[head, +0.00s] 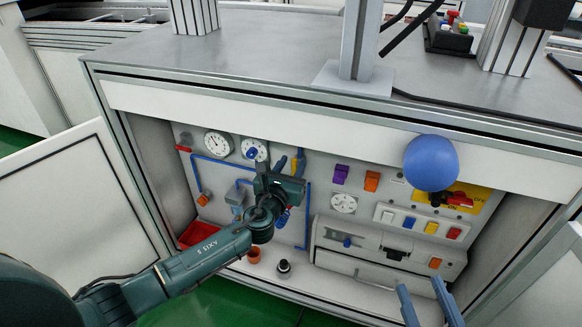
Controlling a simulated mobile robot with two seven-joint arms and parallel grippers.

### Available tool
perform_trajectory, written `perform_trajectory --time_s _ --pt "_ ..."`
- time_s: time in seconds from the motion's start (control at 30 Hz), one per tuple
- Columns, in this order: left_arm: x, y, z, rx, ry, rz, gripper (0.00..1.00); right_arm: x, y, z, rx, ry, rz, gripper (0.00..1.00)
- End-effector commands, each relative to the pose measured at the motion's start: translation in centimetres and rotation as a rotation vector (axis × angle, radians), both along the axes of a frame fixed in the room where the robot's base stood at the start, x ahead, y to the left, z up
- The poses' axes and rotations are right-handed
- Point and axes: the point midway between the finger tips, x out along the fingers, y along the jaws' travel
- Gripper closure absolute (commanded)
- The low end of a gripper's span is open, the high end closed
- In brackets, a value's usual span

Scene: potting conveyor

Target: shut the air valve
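Blue air piping (208,159) runs over the panel inside the open cabinet. A yellow lever-like part (298,162) shows just above my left gripper (284,188), and a blue part (283,217) shows just below it. I cannot tell for certain which is the air valve's handle; the gripper hides the middle of this area. My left gripper is up against the piping area, its fingers mostly hidden, so contact and opening are unclear. My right gripper (424,298) is at the bottom right, fingers apart and empty, in front of the cabinet's lower part.
Gauges (217,144), a yellow switch plate with a red handle (458,200) and coloured switches (432,228) line the panel. A blue ball (431,163) overlaps the cabinet's top rail. An orange pot (254,255) stands on the cabinet floor. An open door (75,200) is at left.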

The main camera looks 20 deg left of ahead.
Motion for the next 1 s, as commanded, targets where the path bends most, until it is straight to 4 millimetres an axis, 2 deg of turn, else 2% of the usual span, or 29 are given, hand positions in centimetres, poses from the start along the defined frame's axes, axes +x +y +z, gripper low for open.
perform_trajectory --time_s 0.07,0.47,0.77,1.0 --pt "-0.02 -0.01 -0.01 0.0 0.0 0.0 0.67 0.0 0.01 0.02 0.0 0.0 0.0 0.64" --pt "-0.05 0.0 -0.02 -0.001 0.0 0.0 1.0 -0.01 0.03 0.05 0.0 0.0 0.001 0.64" --pt "-0.06 0.06 -0.05 -0.011 0.0 0.0 1.0 -0.02 0.03 0.02 0.001 0.001 0.001 0.64" --pt "-0.07 0.46 -0.19 -0.095 0.003 0.001 1.0 -0.02 0.03 -0.17 0.009 0.002 0.002 0.64"
